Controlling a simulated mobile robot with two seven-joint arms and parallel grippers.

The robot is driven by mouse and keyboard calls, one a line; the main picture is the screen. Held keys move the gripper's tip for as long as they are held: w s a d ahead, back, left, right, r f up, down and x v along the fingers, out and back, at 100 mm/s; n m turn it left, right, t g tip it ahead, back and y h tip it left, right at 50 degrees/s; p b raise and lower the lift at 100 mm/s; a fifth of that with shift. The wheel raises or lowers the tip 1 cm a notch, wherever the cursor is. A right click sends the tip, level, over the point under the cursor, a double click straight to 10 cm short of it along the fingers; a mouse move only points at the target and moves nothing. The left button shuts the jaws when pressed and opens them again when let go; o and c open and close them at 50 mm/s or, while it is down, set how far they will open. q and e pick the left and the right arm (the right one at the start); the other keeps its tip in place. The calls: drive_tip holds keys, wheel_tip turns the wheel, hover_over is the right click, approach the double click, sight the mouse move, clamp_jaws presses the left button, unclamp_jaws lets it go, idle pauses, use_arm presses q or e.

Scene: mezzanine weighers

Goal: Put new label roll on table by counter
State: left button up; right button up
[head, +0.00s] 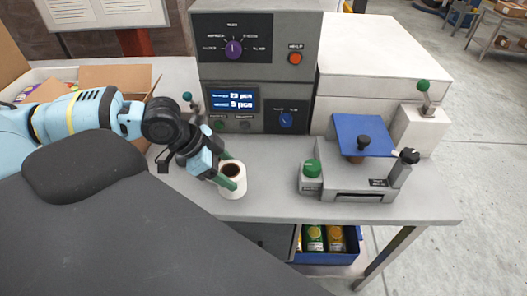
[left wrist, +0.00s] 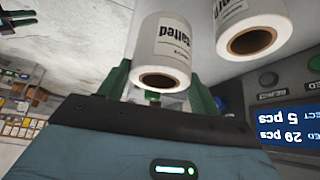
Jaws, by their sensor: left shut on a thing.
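My left gripper (head: 229,170) is shut on a white label roll (head: 236,191) with a brown core, with its green fingers on the roll's sides. The roll is upright over the grey table (head: 275,207), in front of the counter (head: 258,73); I cannot tell whether it touches the tabletop. The left wrist view shows this roll (left wrist: 163,45) between the fingers, with printed lettering on it. A second printed roll (left wrist: 248,33) is beside it there; I cannot pick it out in the head view. A dark and teal part, perhaps my right gripper (left wrist: 20,18), shows small at that view's corner.
An open cardboard box (head: 115,77) stands at the left behind my arm. A grey device with a blue plate (head: 362,133) stands on the table's right. A blue bin (head: 328,257) with yellow and green packs is on the shelf below. The front strip between is bare.

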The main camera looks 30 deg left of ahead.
use_arm(q)
drive_tip(key=shift+w+d+f+b, duration=0.2)
drive_tip(key=shift+w+d+f, duration=0.4)
drive_tip(key=shift+w, duration=1.5)
drive_tip(key=shift+w+d+f+b, duration=0.15)
drive_tip(key=shift+w+f, duration=0.75)
drive_tip(key=shift+w, duration=1.15)
drive_tip(key=shift+w+d+f+b, duration=0.2)
drive_tip(key=shift+w+d+f, duration=0.4)
drive_tip(key=shift+w, duration=1.5)
drive_tip(key=shift+a+f, duration=0.2)
drive_tip(key=shift+f, duration=0.1)
drive_tip(key=o, duration=1.1)
drive_tip(key=shift+c, duration=0.2)
drive_tip(key=shift+a+r, duration=0.1)
drive_tip(key=shift+r, duration=0.15)
drive_tip(key=v, duration=1.1)
drive_tip(key=shift+s+r+p, duration=0.15)
drive_tip(key=shift+r+p, duration=0.15)
drive_tip(key=shift+p, duration=0.05)
drive_tip(key=shift+a, duration=0.1)
